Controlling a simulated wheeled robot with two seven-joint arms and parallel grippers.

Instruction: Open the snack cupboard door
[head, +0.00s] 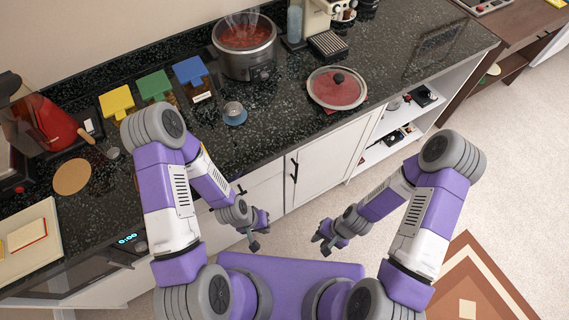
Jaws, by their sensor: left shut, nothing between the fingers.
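A white cupboard door (330,160) is set in the counter front, right of centre, and it looks shut. Its dark upright handle (294,170) is near the door's left edge. My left gripper (259,236) is in front of the white front left of this door, below and left of the handle and apart from it. It is shut and empty. My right gripper (321,240) hangs in front of the counter, below the door and apart from it. Its fingers are too small to tell open from shut. No label shows which door is the snack cupboard.
The dark speckled counter (290,110) overhangs the doors. Open white shelves (385,148) are right of the door.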

